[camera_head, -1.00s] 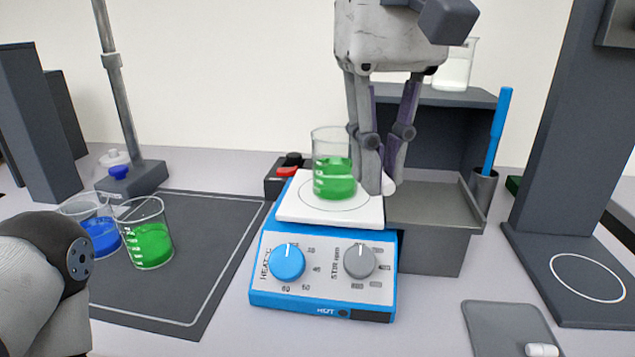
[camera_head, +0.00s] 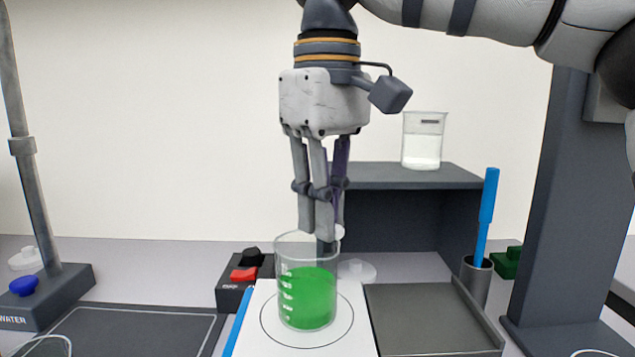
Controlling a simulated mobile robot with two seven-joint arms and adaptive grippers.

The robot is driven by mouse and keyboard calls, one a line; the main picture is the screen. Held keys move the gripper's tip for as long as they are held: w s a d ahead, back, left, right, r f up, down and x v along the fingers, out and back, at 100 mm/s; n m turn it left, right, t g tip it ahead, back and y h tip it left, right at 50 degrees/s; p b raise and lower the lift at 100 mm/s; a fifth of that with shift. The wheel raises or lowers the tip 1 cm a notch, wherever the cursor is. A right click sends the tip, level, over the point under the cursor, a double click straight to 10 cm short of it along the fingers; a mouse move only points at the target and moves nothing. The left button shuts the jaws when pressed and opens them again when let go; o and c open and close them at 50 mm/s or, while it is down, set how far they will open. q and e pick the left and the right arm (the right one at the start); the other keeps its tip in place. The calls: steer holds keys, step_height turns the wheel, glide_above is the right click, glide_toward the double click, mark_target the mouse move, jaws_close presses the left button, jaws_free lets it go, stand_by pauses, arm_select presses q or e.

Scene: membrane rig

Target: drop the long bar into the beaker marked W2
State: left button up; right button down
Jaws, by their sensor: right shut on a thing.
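My right gripper (camera_head: 322,232) points down from above and is shut on a small white bar (camera_head: 340,232), of which only the end shows at the fingertips. The fingertips are at the height of the rim of a glass beaker (camera_head: 307,298), toward its right side. I cannot tell whether they are over its mouth or just behind it. The beaker holds green liquid and stands upright on the white plate (camera_head: 262,335) of the stirrer, within a marked circle. No W2 mark is legible on it. My left gripper is not in view.
A beaker of clear liquid (camera_head: 423,142) stands on a dark shelf (camera_head: 405,178) behind. A grey tray (camera_head: 430,315) lies right of the plate, with a blue rod (camera_head: 487,215) in a cup beyond. A red-buttoned box (camera_head: 243,290) is to the left.

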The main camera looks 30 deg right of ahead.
steer(key=shift+w+f, duration=0.15)
steer(key=shift+f, duration=0.55)
steer(key=shift+r, duration=0.15)
steer(key=c, duration=1.5)
jaws_free()
steer(key=shift+c, duration=0.2)
step_height(320, 180, up, 8)
steer(key=shift+f, duration=0.2)
